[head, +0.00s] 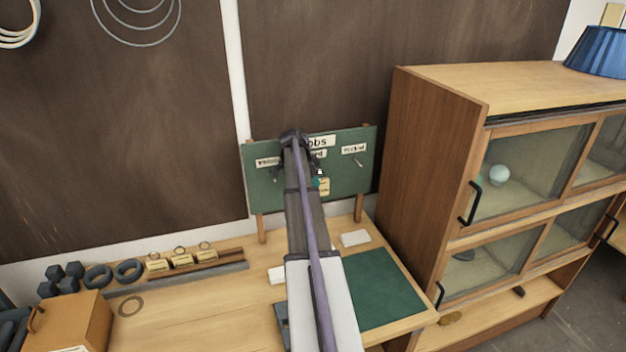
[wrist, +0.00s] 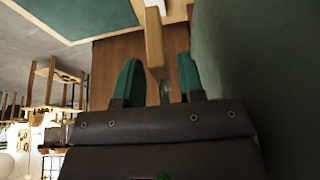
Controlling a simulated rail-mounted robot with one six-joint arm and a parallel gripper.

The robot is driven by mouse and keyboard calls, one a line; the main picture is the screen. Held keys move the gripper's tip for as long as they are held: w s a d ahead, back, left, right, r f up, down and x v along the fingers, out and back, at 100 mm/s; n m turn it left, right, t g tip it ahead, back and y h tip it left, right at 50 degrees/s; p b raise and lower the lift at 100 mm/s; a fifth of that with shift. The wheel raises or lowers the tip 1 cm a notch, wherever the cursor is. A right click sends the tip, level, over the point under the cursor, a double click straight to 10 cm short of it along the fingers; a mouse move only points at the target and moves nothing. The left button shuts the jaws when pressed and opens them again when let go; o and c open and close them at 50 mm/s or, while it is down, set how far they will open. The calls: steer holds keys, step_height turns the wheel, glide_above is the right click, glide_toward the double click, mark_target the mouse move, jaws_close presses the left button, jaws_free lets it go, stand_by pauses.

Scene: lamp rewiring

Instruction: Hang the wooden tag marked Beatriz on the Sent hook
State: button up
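My gripper (wrist: 160,72) is at the green hook board (head: 347,178), in front of its middle. Its two teal fingers stand apart in the wrist view, with gaps beside the pale wooden piece between them. That piece looks like a wooden tag (wrist: 155,40) seen nearly edge-on, with a small ring or hook end near the fingers. In the head view a small tag (head: 324,187) shows beside my gripper, below the partly hidden middle label. Its name is unreadable, and whether it hangs on a hook is hidden. I cannot read "Sent" on any label; the right label (head: 354,148) looks like "Packed".
Several ringed wooden tags (head: 182,261) sit in a row on the bench at the left. A green mat (head: 380,288) and a white block (head: 355,238) lie below the board. A wooden cabinet (head: 432,165) with glass doors stands close on the right.

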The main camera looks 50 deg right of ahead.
steer(key=shift+o, duration=0.8)
steer(key=shift+s+a+f, duration=0.15)
steer(key=shift+s+f, duration=0.15)
steer(key=shift+f, duration=0.05)
steer(key=r+p, duration=0.1)
steer(key=w+r+p, duration=0.1)
steer(key=r+p, duration=0.1)
steer(key=p, duration=0.1)
steer(key=shift+w+a, duration=0.15)
steer(key=shift+w, duration=0.15)
steer(key=p+v, duration=0.7)
steer(key=v, duration=0.1)
steer(key=shift+s+a, duration=0.15)
steer(key=shift+s, duration=0.15)
steer(key=shift+r, duration=0.15)
